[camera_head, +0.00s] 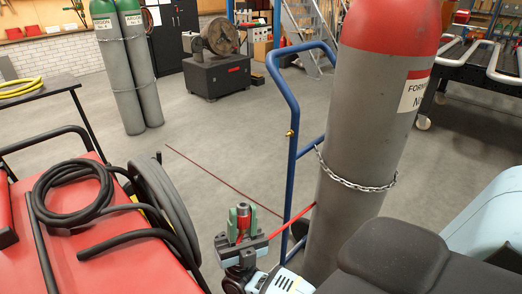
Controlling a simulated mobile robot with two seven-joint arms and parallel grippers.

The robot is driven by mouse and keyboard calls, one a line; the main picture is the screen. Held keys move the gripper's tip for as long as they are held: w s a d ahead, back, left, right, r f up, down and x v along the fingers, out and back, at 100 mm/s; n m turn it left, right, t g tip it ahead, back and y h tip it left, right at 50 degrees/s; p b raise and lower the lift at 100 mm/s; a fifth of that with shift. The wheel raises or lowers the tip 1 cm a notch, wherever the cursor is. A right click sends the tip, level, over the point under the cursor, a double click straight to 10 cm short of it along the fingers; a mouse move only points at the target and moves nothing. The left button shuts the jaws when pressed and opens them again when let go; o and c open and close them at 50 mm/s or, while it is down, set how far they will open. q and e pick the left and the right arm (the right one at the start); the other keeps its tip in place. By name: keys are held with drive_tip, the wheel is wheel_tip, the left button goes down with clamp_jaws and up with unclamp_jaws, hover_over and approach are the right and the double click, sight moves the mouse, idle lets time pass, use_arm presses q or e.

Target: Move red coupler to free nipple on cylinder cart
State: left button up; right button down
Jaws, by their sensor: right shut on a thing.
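My right gripper (239,229) is low in the middle of the head view, left of the cart. The cylinder cart (293,160) has a blue tubular frame and carries a grey, red-topped gas cylinder (370,120) held by a chain (350,183). My left gripper is out of view.
Two argon cylinders (120,75) stand behind. A dark machine (217,72) is further back. Grey floor between them is open, marked by a thin dark-red line (205,170).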

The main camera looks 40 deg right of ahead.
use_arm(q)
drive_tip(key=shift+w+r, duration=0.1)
use_arm(e)
drive_tip(key=w+d+r+m+g+y, duration=0.2)
drive_tip(key=w+d+g+y, duration=0.3)
drive_tip(key=d+g, duration=0.2)
drive_tip(key=w+d+r+m+g+y, duration=0.2)
drive_tip(key=w+d+m+g+y, duration=0.1)
drive_tip(key=w+d+g+y, duration=0.3)
drive_tip(key=d+g, duration=0.2)
drive_tip(key=shift+r+g, duration=0.3)
drive_tip(key=shift+g, duration=0.1)
drive_tip(key=shift+w+d, duration=0.1)
drive_tip(key=shift+d, duration=0.05)
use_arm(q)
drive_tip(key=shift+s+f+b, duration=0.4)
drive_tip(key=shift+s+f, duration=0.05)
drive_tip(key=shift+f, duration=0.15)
use_arm(e)
drive_tip(key=d, duration=0.4)
drive_tip(key=shift+w+d, duration=0.2)
drive_tip(key=shift+d, duration=0.05)
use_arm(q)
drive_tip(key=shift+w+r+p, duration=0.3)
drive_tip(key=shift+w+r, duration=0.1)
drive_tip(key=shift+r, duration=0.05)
use_arm(e)
drive_tip(key=shift+r, duration=0.1)
drive_tip(key=shift+d, duration=0.3)
